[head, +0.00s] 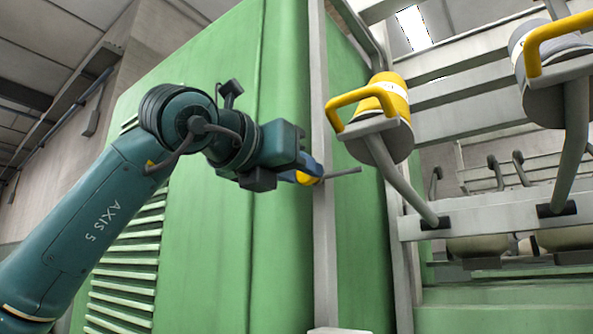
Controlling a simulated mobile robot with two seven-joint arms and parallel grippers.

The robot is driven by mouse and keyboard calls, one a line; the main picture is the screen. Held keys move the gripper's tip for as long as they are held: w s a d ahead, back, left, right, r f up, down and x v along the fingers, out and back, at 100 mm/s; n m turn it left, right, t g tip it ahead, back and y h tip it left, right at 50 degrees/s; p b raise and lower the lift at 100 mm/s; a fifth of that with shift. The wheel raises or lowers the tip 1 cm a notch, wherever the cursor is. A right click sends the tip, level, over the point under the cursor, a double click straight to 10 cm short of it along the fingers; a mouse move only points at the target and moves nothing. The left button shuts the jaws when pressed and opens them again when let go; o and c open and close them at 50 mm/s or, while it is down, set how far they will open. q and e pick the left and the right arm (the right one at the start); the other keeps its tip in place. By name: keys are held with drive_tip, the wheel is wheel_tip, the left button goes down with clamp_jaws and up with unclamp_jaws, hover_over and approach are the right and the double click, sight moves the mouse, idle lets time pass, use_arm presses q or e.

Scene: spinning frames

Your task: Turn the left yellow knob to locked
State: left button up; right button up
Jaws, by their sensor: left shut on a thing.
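My left gripper (292,172) is at the middle of the head view, in front of the edge of the green cabinet. It is shut on a small yellow knob (308,178), which is mostly hidden by the gripper. A bit of blue shows beside the yellow, and a thin grey rod (344,173) sticks out to the right of it. The knob's locked or unlocked marking cannot be read. My right gripper is not in view.
The tall green cabinet (226,235) with louvred vents stands behind my left arm. To the right, a yellow cylinder with a yellow handle (362,97) sits on a slanted grey arm, and a similar grey one (548,75) is further right. Pale rails (490,213) run behind.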

use_arm(q)
drive_tip(key=o, duration=0.9)
drive_tip(key=shift+o, duration=0.3)
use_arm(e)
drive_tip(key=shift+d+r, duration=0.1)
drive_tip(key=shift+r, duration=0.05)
use_arm(q)
drive_tip(key=shift+a, duration=0.15)
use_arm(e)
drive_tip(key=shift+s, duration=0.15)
